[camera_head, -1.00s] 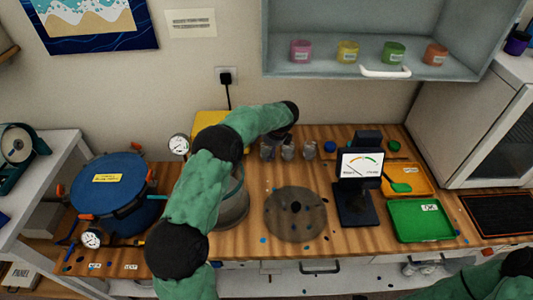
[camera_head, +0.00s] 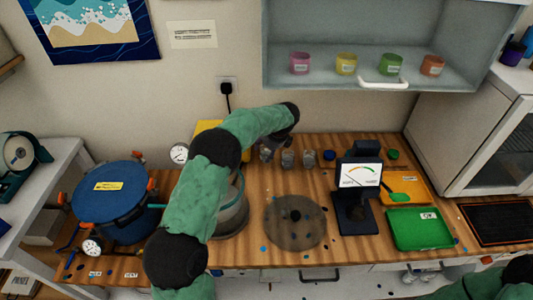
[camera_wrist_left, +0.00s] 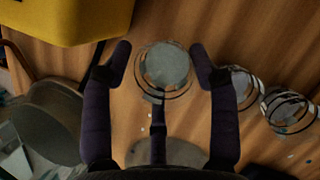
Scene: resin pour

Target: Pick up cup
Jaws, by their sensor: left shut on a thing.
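Three small clear cups stand in a row at the back of the wooden bench. My left gripper (camera_wrist_left: 161,57) is around the leftmost cup (camera_head: 266,153) and is shut on it. In the left wrist view this cup (camera_wrist_left: 166,68) sits between the two dark fingers, seen from above. I cannot tell whether it is clear of the bench. The other two cups, the middle one (camera_head: 287,158) and the right one (camera_head: 309,158), stand free to the right. My right gripper is out of view; only part of that arm shows at the lower right.
A meter on a stand (camera_head: 358,195), a green tray (camera_head: 420,230) and an orange tray (camera_head: 408,190) are to the right. A blue pot (camera_head: 110,195) is at the left. A grey container (camera_head: 235,215) is partly hidden by my left arm. A yellow object (camera_wrist_left: 70,20) is near the gripper.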

